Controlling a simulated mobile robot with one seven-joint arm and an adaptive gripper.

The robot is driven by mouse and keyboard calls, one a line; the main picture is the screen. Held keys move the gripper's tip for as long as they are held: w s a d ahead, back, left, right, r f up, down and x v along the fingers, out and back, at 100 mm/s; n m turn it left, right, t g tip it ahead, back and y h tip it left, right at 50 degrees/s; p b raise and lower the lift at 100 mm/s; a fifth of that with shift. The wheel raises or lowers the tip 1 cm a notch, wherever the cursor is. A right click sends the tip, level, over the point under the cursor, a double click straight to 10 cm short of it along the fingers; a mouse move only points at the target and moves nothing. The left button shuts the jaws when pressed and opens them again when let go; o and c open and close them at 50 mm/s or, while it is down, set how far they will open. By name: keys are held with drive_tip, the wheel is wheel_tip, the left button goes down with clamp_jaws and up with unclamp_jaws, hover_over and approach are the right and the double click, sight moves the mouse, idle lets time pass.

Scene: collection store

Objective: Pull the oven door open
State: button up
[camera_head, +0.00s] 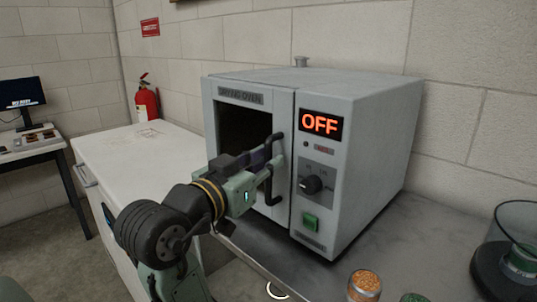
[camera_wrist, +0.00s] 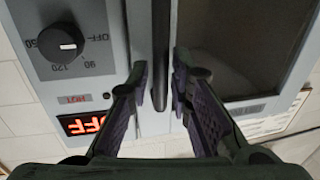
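The drying oven (camera_head: 375,145) is a grey box on the counter. Its door (camera_head: 235,138) has a dark window and looks closed. The black upright bar handle (camera_head: 269,188) is at the door's right side, partly hidden by my gripper (camera_head: 265,162). In the wrist view the handle (camera_wrist: 161,50) runs down between the two fingertips of my gripper (camera_wrist: 160,75). The fingers are apart, with a visible gap on the left of the handle; the right fingertip is close to it, and contact cannot be told.
An orange OFF display (camera_head: 321,123), a dial (camera_head: 312,184) and a green switch (camera_head: 310,221) sit right of the door. A jar (camera_head: 364,286) and a glass vessel (camera_head: 515,240) stand at the front right. A white cabinet top (camera_head: 135,150) lies left, with a fire extinguisher (camera_head: 147,103) behind.

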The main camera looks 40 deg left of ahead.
drive_tip(key=shift+w+a, duration=0.1)
drive_tip(key=shift+w, duration=0.55)
drive_tip(key=shift+c, duration=0.5)
clamp_jaws()
